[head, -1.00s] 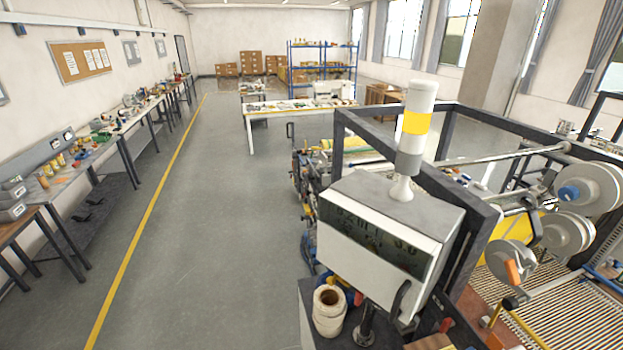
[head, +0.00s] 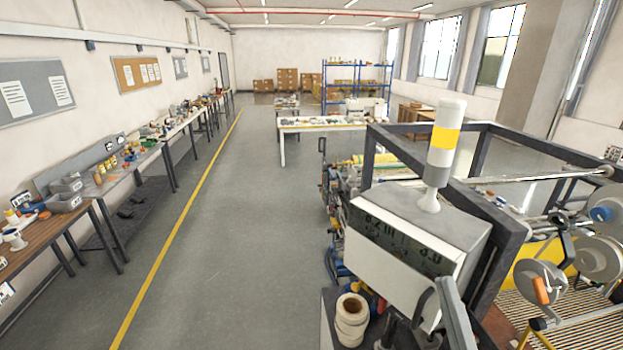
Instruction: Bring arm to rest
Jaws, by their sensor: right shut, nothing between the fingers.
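A grey, narrow piece at the bottom edge, in front of the machine's control box, looks like my right gripper (head: 449,292). It points upward and is shut, with nothing seen in it. Most of the arm behind it is out of frame. My left gripper is not in view. The white control box (head: 412,250) with a dark display stands right behind the grey piece; whether they touch cannot be told.
A white and yellow signal lamp (head: 441,150) stands on the box. Cream rolls (head: 351,318) sit below it. The laminating machine's dark frame (head: 590,160) and reels (head: 598,258) fill the right. The grey aisle floor (head: 240,220) is clear; benches line the left wall.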

